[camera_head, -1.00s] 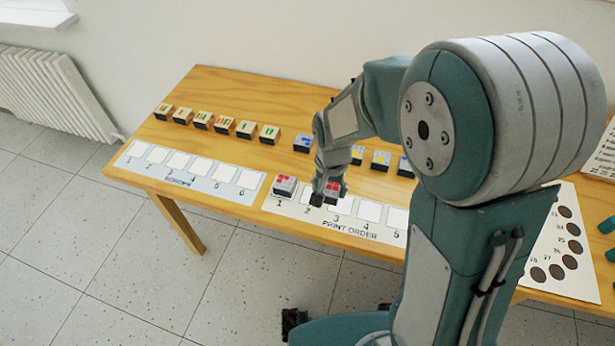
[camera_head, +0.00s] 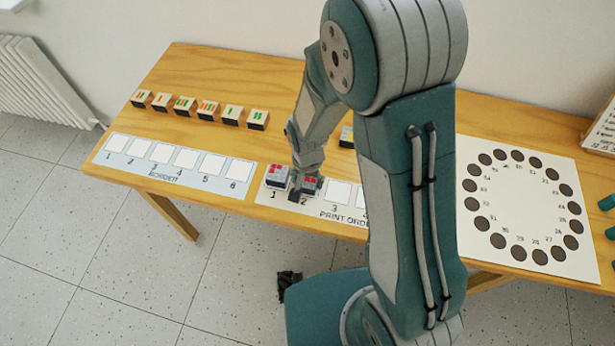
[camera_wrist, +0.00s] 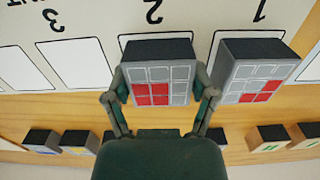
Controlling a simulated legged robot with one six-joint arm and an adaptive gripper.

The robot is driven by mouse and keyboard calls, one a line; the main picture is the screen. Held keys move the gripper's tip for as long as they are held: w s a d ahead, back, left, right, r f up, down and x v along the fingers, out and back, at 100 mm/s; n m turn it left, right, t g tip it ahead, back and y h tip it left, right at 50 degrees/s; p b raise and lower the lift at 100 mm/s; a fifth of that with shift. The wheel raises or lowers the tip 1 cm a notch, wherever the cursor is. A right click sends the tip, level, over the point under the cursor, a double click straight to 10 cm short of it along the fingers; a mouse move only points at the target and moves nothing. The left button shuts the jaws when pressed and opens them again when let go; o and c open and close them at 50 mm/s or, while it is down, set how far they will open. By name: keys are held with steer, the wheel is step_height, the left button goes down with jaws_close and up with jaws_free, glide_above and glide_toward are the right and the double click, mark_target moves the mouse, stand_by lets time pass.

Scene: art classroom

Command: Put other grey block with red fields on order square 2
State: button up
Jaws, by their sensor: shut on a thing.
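My gripper (camera_wrist: 160,92) is shut on a grey block with red fields (camera_wrist: 151,94), a finger on each side of it. In the head view this held block (camera_head: 311,184) is at order square 2 on the print order strip (camera_head: 338,213). In the wrist view it covers most of square 2 (camera_wrist: 150,36); I cannot tell whether it touches the strip. The other grey block with red fields (camera_wrist: 251,92) sits on square 1, close beside the held one with a narrow gap; it also shows in the head view (camera_head: 278,176).
Order square 3 (camera_wrist: 74,63) is empty. The border strip (camera_head: 150,173) has empty squares. Several blocks with green and orange marks (camera_head: 208,110) stand behind it. Blocks with yellow and blue fields (camera_wrist: 75,141) stand behind the order strip. A circle chart (camera_head: 522,205) lies at right.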

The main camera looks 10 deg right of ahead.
steer(key=o, duration=1)
steer(key=shift+d, duration=0.1)
steer(key=shift+o, duration=0.2)
step_height(320, 180, up, 11)
step_height(320, 180, up, 12)
steer(key=n+t, duration=0.2)
steer(key=t, duration=0.1)
glide_above(308, 179)
steer(key=s+d, duration=0.4)
steer(key=d, duration=0.2)
steer(key=s+d+r+n+t, duration=0.2)
steer(key=s+d+r, duration=0.2)
steer(key=s+r, duration=0.3)
steer(key=shift+s+d+t, duration=0.3)
steer(key=shift+s+d, duration=0.1)
steer(key=shift+s, duration=0.4)
